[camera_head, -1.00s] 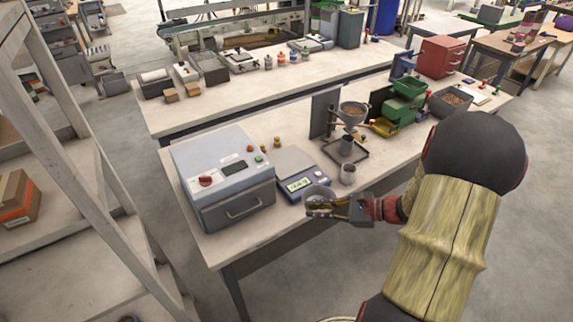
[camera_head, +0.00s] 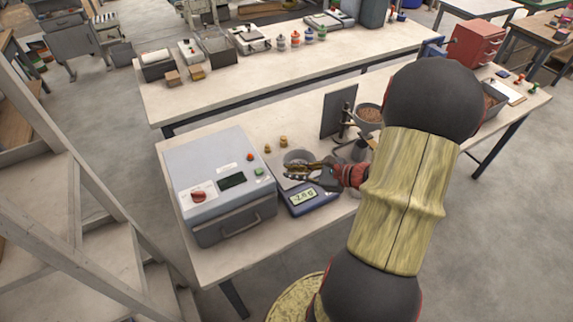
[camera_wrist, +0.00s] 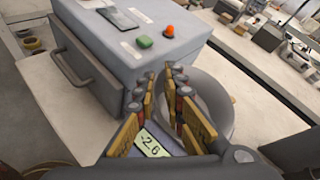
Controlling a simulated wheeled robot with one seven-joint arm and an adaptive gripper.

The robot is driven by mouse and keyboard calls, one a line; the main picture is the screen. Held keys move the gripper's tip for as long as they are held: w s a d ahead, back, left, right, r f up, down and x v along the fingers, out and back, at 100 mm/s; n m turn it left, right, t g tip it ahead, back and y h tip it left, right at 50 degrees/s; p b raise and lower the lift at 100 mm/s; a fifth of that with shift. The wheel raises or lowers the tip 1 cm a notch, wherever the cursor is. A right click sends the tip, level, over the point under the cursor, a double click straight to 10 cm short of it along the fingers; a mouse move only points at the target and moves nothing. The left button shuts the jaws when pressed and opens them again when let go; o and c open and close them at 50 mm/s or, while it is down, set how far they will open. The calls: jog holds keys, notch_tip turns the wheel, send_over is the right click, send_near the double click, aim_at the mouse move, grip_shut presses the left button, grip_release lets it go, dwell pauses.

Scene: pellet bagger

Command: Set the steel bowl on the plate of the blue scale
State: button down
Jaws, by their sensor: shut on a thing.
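The steel bowl (camera_head: 297,157) is a shallow round metal bowl. My gripper (camera_head: 291,173) is shut on its near edge, and the bowl is over the scale's plate. In the wrist view, the bowl (camera_wrist: 217,112) lies right of the finger tips (camera_wrist: 164,80). The blue scale (camera_head: 322,204) stands on the front bench with its lit display toward me. Its display (camera_wrist: 151,142) shows between the fingers in the wrist view. The bowl and gripper hide most of the plate. I cannot tell whether the bowl touches it.
A grey machine box (camera_head: 218,185) with a red knob stands close left of the scale. Small brass weights (camera_head: 283,141) sit behind. A funnel of pellets (camera_head: 369,114) on a stand and a dark upright panel (camera_head: 338,112) are to the right. My arm covers the bench's right part.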

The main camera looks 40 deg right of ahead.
jog(key=w+d+f, duration=0.2)
jog(key=w, duration=0.1)
jog(key=w+d+f, duration=0.1)
jog(key=w, duration=0.1)
jog(key=shift+w+d+b, duration=0.15)
jog(key=shift+d+b, duration=0.2)
jog(key=shift+b, duration=0.05)
jog(key=w+d+f, duration=0.1)
jog(key=w+f, duration=0.1)
jog(key=f, duration=0.1)
jog(key=w+d+f+b, duration=0.1)
jog(key=f, duration=0.1)
jog(key=shift+w+d+f, duration=0.1)
jog(key=shift+w+d, duration=0.2)
jog(key=shift+w+d+f, duration=0.15)
jog(key=shift+w+f, duration=0.1)
jog(key=shift+f, duration=0.15)
jog(key=shift+f+b, duration=0.5)
jog(key=shift+f, duration=0.95)
jog(key=shift+f, duration=0.2)
jog(key=c, duration=1.9)
grip_release()
jog(key=shift+r, duration=0.15)
